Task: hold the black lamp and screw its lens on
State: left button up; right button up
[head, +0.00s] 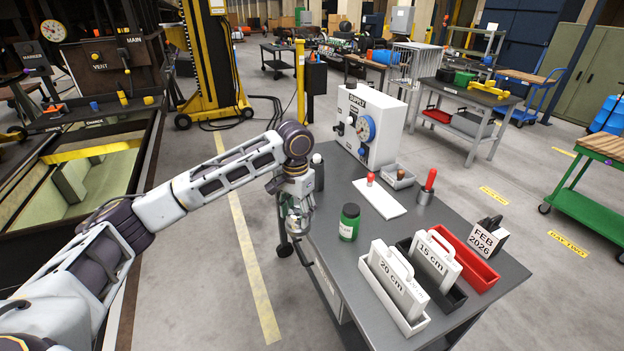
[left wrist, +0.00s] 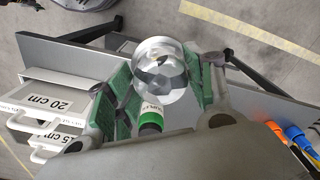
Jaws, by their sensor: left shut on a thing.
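My left gripper (head: 297,222) hangs at the near left edge of the grey workbench and is shut on a round, clear, silvery piece that looks like the lens. In the left wrist view the lens (left wrist: 160,68) sits between the green finger pads of the gripper (left wrist: 160,80). A dark upright cylinder with a pale top (head: 318,172) stands just behind the gripper at the bench edge; it may be the black lamp, but I cannot tell for sure. My right gripper is not in view.
Open floor lies to the left.

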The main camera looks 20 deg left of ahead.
aim_at(318, 169)
jog(key=i+j, duration=0.25)
jog(key=j, duration=0.2)
jog(key=i+j+u, duration=0.15)
jog(key=j, duration=0.35)
jog(key=i+j, duration=0.4)
jog(key=j+u, duration=0.05)
